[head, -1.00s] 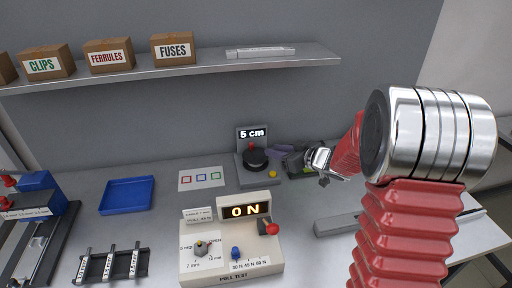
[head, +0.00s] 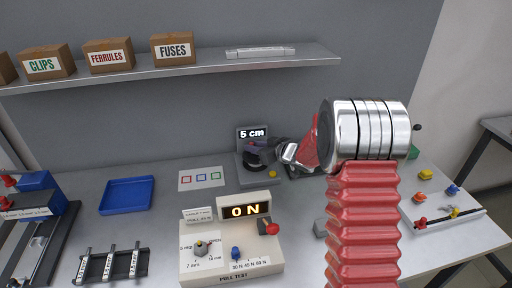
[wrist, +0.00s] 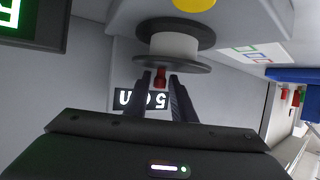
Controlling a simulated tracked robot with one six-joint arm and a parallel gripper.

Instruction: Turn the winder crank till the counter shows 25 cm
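The winder (head: 253,168) stands on the bench by the back wall. Its counter (head: 251,133) reads 5 cm; in the wrist view the counter (wrist: 142,99) appears upside down and partly covered by my fingers. The crank's small red knob (wrist: 160,77) sticks out from the dark disc (wrist: 172,62). My gripper (wrist: 161,82) has its two dark fingers apart, one on each side of the knob, with slight gaps visible. In the head view my gripper (head: 268,148) reaches the winder from the right and partly hides the crank.
A pull-test box (head: 231,250) with a 0 N display stands in front of the winder. A card with coloured squares (head: 201,178) and a blue tray (head: 127,195) lie to the left. A shelf (head: 180,69) with boxes hangs above.

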